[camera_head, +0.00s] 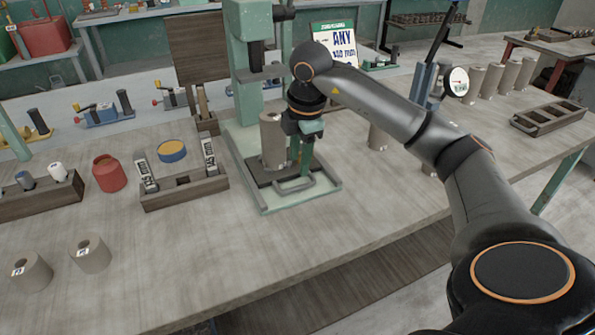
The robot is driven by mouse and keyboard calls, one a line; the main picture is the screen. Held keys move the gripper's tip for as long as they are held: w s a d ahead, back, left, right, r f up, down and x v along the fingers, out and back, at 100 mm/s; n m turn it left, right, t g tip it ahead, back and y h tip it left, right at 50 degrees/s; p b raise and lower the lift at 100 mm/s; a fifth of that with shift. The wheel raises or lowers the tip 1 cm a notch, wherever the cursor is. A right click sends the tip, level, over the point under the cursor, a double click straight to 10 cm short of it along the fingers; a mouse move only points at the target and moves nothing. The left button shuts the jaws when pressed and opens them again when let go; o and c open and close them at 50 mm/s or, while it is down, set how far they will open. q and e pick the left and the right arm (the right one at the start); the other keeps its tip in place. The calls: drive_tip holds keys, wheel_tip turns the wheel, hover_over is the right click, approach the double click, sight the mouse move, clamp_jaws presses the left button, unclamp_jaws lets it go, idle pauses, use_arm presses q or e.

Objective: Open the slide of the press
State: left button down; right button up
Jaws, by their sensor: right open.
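The green press (247,60) stands on the workbench (150,265), left of the picture's middle. A grey-brown clay cylinder (271,148) with a hole stands upright on the slide. My right gripper (301,160) is open and points down just right of the cylinder, above the handle. I cannot tell whether its fingers touch the handle or the cylinder. My left gripper is not in view.
A wooden rack (184,194) with two labelled pieces stands left of the press, near a red jar (109,173). Two loose cylinders (90,253) (31,271) stand at front left. A sign (335,42) stands behind my right arm.

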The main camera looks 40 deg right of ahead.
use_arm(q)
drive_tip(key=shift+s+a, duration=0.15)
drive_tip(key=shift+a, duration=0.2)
use_arm(e)
drive_tip(key=shift+s+a+r, duration=0.1)
drive_tip(key=shift+s+r, duration=0.1)
drive_tip(key=shift+r, duration=1)
drive_tip(key=shift+s+r, duration=0.2)
drive_tip(key=shift+r, duration=0.95)
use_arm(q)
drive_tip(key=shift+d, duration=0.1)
